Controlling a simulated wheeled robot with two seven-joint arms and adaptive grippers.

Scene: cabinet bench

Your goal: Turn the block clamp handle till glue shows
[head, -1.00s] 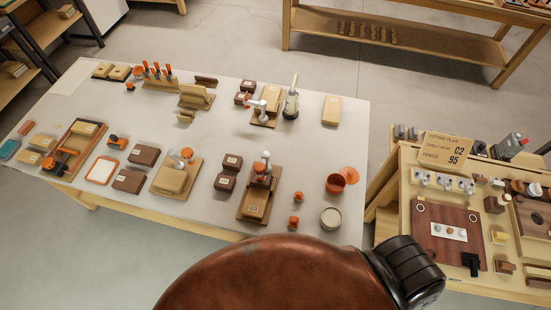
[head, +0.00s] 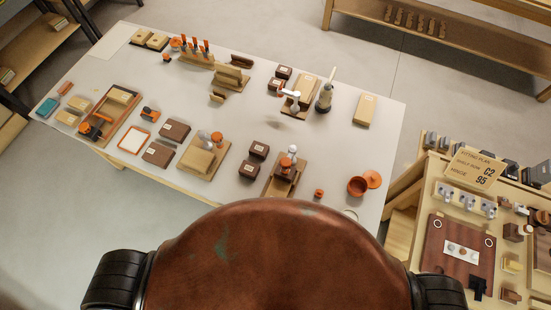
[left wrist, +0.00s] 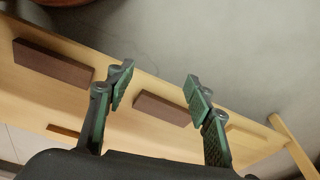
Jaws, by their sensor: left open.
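Several small clamp fixtures stand on the light bench top (head: 330,140). One, near the front edge, has a wood block (head: 280,188) on a board under a grey-and-orange clamp (head: 289,163). Another clamp with an orange knob (head: 217,138) stands on a pale block (head: 197,161). A white-handled clamp (head: 292,98) is at the back, and an orange clamp (head: 95,127) sits on a tray at left. I cannot tell which one is the block clamp, and no glue can be made out. My left gripper (left wrist: 158,88) is open and empty, far from these clamps; my right gripper is out of view.
Dark blocks (head: 158,153), an orange pot (head: 357,187) and a grey bottle (head: 324,97) also stand on the bench. A crowded side bench with a card (head: 474,167) is at right. In the left wrist view, a wooden ledge (left wrist: 75,105) carries dark brown blocks (left wrist: 162,109).

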